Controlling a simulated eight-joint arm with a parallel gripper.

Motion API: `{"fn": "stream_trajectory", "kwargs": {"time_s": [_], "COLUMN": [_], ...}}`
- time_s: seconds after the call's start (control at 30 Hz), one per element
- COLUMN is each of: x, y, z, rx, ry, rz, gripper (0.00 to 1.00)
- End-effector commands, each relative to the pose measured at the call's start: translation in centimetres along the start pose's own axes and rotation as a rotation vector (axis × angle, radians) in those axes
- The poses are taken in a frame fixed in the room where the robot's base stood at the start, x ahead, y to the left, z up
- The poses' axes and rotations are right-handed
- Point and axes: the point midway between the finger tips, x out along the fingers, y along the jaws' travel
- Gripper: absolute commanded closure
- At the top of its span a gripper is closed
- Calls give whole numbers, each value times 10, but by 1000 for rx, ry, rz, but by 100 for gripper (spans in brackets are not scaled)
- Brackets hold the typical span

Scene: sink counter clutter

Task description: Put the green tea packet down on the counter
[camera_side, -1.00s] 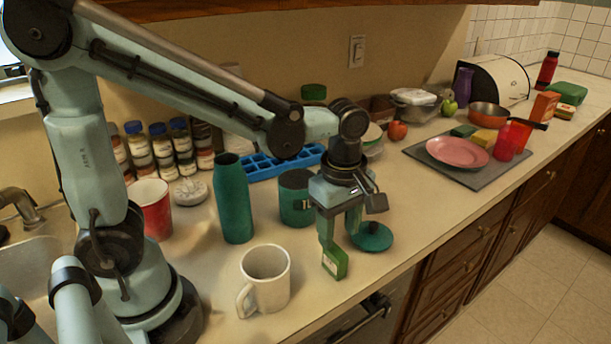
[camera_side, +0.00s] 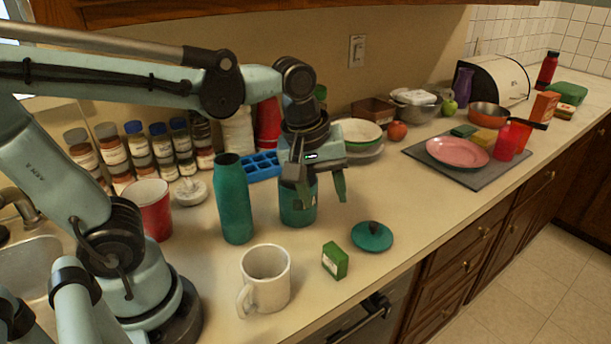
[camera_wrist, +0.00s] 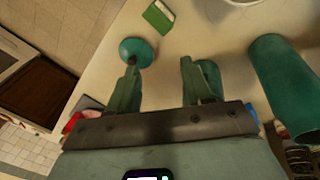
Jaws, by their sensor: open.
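The green tea packet (camera_side: 335,261) stands on the counter (camera_side: 390,285), to the right of the white mug and near the counter's front edge. It also shows at the top of the wrist view (camera_wrist: 158,17), clear of my fingers. My gripper (camera_side: 322,190) is open and empty. It is raised above the counter, behind the packet and close to the teal canister (camera_side: 298,203). In the wrist view my gripper (camera_wrist: 158,75) has its two green fingers spread apart, with nothing held between them.
A teal lid (camera_side: 372,236) with a knob lies right of the packet. The white mug (camera_side: 266,278) is to its left, and a tall teal bottle (camera_side: 234,200) stands farther back. A grey mat (camera_side: 480,178) holds a pink plate (camera_side: 457,152). The counter between lid and mat is clear.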

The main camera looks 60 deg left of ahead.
Motion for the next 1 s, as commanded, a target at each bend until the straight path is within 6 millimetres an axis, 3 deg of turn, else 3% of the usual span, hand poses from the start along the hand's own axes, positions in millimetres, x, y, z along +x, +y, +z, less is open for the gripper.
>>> {"fn": "stream_trajectory", "kwargs": {"time_s": [0.2,0.43,0.6,1.0], "x": [3,7,8,8], "y": [-24,-38,-41,-41], "z": [-12,-20,-22,-23], "rx": [472,836,936,945], "ry": [149,309,356,358], "rz": [120,149,145,145], "gripper": [50,50,50,50]}}
